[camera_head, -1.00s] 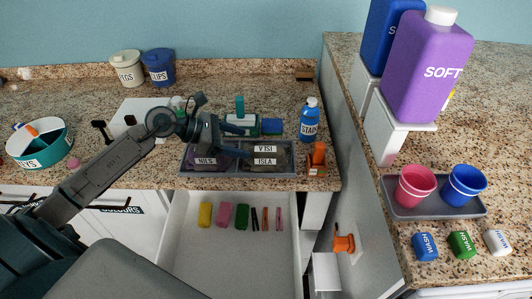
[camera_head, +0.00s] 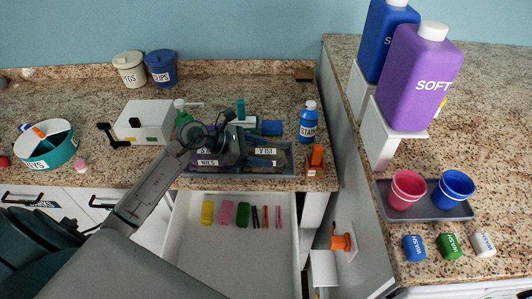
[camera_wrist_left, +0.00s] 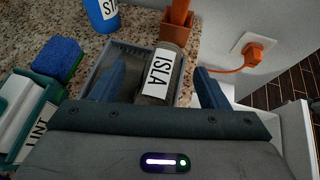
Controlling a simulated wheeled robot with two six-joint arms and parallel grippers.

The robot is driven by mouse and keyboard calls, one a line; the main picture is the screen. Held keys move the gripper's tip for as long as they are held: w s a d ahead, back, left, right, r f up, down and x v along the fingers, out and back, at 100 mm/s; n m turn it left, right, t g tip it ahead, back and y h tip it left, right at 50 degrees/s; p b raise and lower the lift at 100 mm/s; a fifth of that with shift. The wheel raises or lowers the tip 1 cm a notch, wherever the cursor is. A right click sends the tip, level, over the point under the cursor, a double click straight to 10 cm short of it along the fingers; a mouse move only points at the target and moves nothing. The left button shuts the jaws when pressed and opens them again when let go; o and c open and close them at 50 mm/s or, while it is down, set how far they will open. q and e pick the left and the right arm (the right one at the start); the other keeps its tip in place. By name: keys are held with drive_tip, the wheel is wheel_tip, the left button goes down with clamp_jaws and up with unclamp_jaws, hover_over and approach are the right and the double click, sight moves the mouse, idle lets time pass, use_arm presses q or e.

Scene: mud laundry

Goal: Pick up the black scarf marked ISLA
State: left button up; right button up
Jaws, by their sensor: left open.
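The black scarf (camera_wrist_left: 150,98) is a dark roll with a white ISLA label, lying in a grey tray (camera_wrist_left: 118,50). In the left wrist view it lies between the two blue fingers of my left gripper (camera_wrist_left: 158,88), which is open and not closed on it. In the head view my left gripper (camera_head: 266,154) is over the tray's right compartment, partly covering the dark scarf (camera_head: 281,160); an upside-down ISLA label shows there. Purple cloth marked NILS (camera_head: 207,163) lies in the tray's left compartment. My right gripper is not in view.
An orange-brown object (camera_head: 315,160) stands right of the tray, and a blue STAIN bottle (camera_head: 308,122) behind it. A blue sponge (camera_wrist_left: 57,59) and a green-and-white LINT item (camera_wrist_left: 25,105) lie left of the tray. An open drawer (camera_head: 235,262) is below.

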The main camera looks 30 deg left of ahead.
use_arm(q)
drive_tip(key=shift+w+d+f, duration=0.1)
drive_tip(key=shift+d, duration=0.05)
drive_tip(key=shift+c, duration=0.2)
drive_tip(key=c, duration=1.4)
drive_tip(key=shift+c, duration=0.2)
